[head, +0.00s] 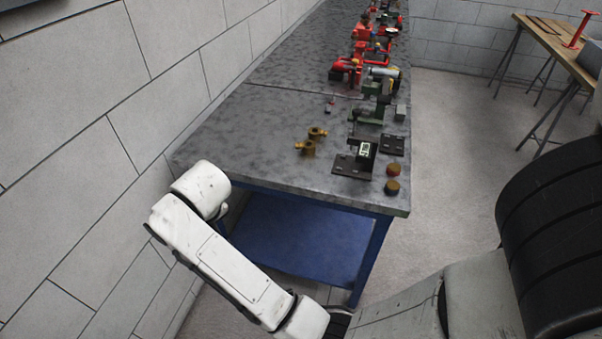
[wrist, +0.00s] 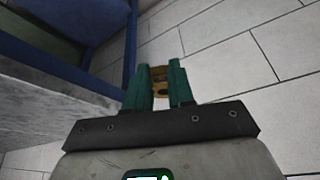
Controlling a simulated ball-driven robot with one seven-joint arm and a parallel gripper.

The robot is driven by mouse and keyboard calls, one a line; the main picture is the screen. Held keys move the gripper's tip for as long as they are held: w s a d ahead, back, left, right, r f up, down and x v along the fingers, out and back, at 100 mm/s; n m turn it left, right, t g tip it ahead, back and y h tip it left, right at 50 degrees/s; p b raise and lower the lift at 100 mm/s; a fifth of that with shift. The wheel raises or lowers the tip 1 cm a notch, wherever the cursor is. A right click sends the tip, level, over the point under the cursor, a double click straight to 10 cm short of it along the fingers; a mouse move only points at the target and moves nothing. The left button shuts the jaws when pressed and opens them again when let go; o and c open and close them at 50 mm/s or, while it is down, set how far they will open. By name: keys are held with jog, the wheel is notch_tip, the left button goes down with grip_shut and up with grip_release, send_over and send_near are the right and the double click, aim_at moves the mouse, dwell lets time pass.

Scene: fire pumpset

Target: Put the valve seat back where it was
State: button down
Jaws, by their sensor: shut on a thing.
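My gripper (wrist: 159,75) has green fingers and is shut on a small brass-coloured piece, which looks like the valve seat (wrist: 160,88). Its sides are partly hidden by the fingers. The fingers point toward the pale block wall. In the head view my gripper is hidden: my white arm reaches to the bench's near left corner, and its end drops out of sight there. Which spot the valve seat came from cannot be told from these frames.
The grey-topped bench (head: 250,150) has a blue underframe (head: 300,235); the blue frame also shows at upper left in the wrist view (wrist: 60,65). Brass fittings (head: 308,147), a dark stand (head: 362,160), two round caps (head: 392,187) and red pump parts (head: 347,68) stand on it. Its left side is mostly clear.

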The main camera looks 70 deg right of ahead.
jog(key=s+d+r+m+g+h+b, duration=0.1)
jog(key=d+r+m+b, duration=0.15)
jog(key=d+r, duration=0.3)
jog(key=s+d+r+m+h+b, duration=0.1)
jog(key=s+d+r+m+b, duration=0.1)
jog(key=d+r+m, duration=0.3)
jog(key=s+d+m+g+h+b, duration=0.1)
jog(key=s+d+m+g+b, duration=0.35)
jog(key=s, duration=0.75)
jog(key=shift+m+t, duration=0.75)
jog(key=shift+m, duration=0.05)
jog(key=w+d+f, duration=0.1)
jog(key=d+f, duration=0.1)
jog(key=d, duration=0.2)
jog(key=w+d+f, duration=0.1)
jog(key=d+f, duration=0.2)
jog(key=d, duration=0.1)
jog(key=w+d+f, duration=0.1)
jog(key=d+f, duration=0.2)
jog(key=d, duration=0.2)
jog(key=shift+w+p, duration=0.25)
jog(key=shift+p, duration=0.1)
jog(key=shift+d+f, duration=0.25)
jog(key=shift+w+d+f, duration=0.1)
jog(key=shift+d+f, duration=0.1)
jog(key=shift+f, duration=1.6)
jog(key=shift+f, duration=0.1)
